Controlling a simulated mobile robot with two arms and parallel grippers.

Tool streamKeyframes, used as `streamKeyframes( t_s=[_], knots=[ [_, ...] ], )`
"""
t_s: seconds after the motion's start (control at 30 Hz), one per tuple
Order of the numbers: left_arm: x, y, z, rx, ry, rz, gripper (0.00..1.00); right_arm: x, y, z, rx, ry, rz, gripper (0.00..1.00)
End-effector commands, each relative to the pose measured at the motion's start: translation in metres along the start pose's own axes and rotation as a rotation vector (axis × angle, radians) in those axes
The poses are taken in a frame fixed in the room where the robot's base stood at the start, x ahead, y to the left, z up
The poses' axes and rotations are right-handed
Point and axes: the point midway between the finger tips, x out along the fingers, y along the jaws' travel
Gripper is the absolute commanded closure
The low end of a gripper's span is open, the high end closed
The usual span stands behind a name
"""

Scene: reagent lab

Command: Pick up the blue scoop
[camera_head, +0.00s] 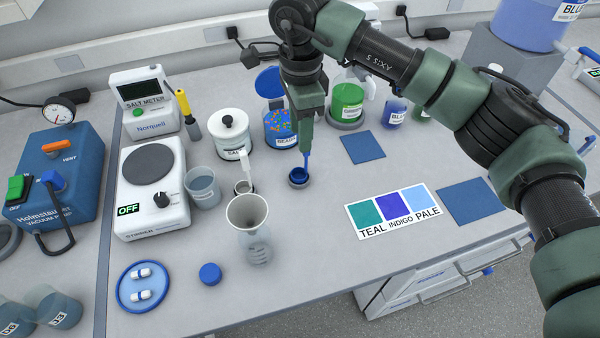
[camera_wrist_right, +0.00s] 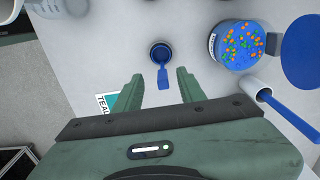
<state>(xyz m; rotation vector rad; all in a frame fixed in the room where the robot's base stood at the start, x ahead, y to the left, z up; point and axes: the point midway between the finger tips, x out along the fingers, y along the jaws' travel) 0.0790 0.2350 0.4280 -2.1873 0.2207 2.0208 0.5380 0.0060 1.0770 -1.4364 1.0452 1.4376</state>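The blue scoop (camera_head: 308,161) stands with its handle up from a small round blue holder (camera_head: 298,179) on the bench. In the right wrist view the scoop's handle (camera_wrist_right: 163,79) points toward my right gripper (camera_wrist_right: 160,84). The two green fingers are open, with the handle's end between their tips and a gap on both sides. In the head view my right gripper (camera_head: 306,136) points down right above the scoop and hides the handle's upper end. My left gripper is not in view.
An open jar of coloured beads (camera_head: 282,128) stands close left of my gripper. A funnel (camera_head: 247,211) in a flask and a blue cap (camera_head: 210,274) are nearer the front. A colour card (camera_head: 393,211) lies at right. Bench between holder and card is clear.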

Motion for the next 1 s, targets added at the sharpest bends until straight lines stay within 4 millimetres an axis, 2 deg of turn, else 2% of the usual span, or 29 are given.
streamKeyframes(
  t_s=[0.07, 0.27, 0.5, 0.63, 0.93, 0.97, 1.0],
  knots=[
    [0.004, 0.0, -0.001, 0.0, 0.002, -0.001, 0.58, 0.007, 0.0, 0.0, 0.0, 0.0, 0.001, 0.6],
    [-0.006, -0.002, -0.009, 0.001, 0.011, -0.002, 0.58, 0.026, 0.001, -0.001, 0.0, 0.0, 0.003, 0.6],
    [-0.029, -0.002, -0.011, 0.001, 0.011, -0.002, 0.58, 0.056, 0.0, -0.007, 0.002, -0.001, 0.006, 0.6],
    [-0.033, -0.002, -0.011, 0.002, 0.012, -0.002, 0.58, 0.074, 0.0, -0.007, 0.0, -0.001, 0.004, 0.6],
    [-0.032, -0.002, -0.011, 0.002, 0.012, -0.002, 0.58, 0.082, -0.001, -0.007, 0.0, 0.0, -0.001, 0.6],
    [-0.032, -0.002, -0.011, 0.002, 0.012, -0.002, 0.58, 0.082, -0.001, -0.007, 0.0, -0.001, -0.001, 0.66],
    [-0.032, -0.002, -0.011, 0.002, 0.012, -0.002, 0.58, 0.082, -0.001, -0.007, 0.0, 0.0, -0.001, 0.77]
  ],
)
